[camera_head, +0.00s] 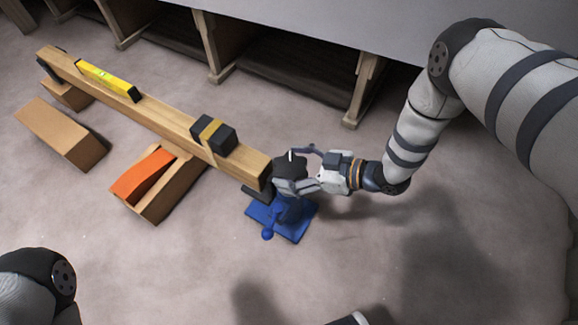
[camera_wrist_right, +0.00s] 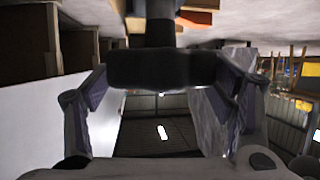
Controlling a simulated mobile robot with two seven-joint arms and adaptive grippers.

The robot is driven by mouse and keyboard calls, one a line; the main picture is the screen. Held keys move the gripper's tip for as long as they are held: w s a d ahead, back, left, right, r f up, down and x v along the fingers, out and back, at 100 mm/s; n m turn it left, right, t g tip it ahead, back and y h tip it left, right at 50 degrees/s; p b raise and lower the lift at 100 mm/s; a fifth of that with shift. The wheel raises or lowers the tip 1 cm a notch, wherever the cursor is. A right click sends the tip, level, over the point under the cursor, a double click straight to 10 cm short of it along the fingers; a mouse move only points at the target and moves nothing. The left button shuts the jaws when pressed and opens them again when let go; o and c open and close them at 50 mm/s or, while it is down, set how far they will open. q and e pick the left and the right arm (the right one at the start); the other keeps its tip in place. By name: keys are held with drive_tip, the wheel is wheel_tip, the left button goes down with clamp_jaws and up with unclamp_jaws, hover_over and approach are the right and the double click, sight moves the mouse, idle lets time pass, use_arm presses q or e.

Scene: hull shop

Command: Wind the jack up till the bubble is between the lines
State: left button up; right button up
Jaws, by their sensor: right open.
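The blue jack (camera_head: 291,224) stands on the floor under the right end of a wooden beam (camera_head: 165,118). Its dark upper part (camera_head: 288,164) is beside the beam's end. My right gripper (camera_head: 298,170) is open, with its fingers on either side of this dark part; contact cannot be told. In the right wrist view a dark block (camera_wrist_right: 150,68) sits between the two spread fingers. The yellow spirit level (camera_head: 108,80) lies along the left half of the beam; its bubble is too small to read. My left arm shows at the lower left, its gripper out of view.
A black weight with a tan strap (camera_head: 213,134) sits on the beam near the jack. A wooden box with an orange wedge (camera_head: 143,177) stands below the beam. A loose wooden block (camera_head: 62,134) lies left. A grey hull with wooden supports (camera_head: 362,88) runs behind. The front floor is clear.

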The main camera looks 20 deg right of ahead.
drive_tip(key=shift+w+a, duration=0.2)
drive_tip(key=shift+w, duration=0.05)
drive_tip(key=c, duration=0.8)
use_arm(q)
drive_tip(key=shift+f, duration=0.1)
use_arm(e)
drive_tip(key=shift+c, duration=0.2)
use_arm(q)
drive_tip(key=shift+f, duration=0.1)
use_arm(e)
drive_tip(key=shift+f+n+g+y, duration=0.15)
drive_tip(key=shift+n+g+y, duration=0.15)
drive_tip(key=shift+n+g, duration=0.1)
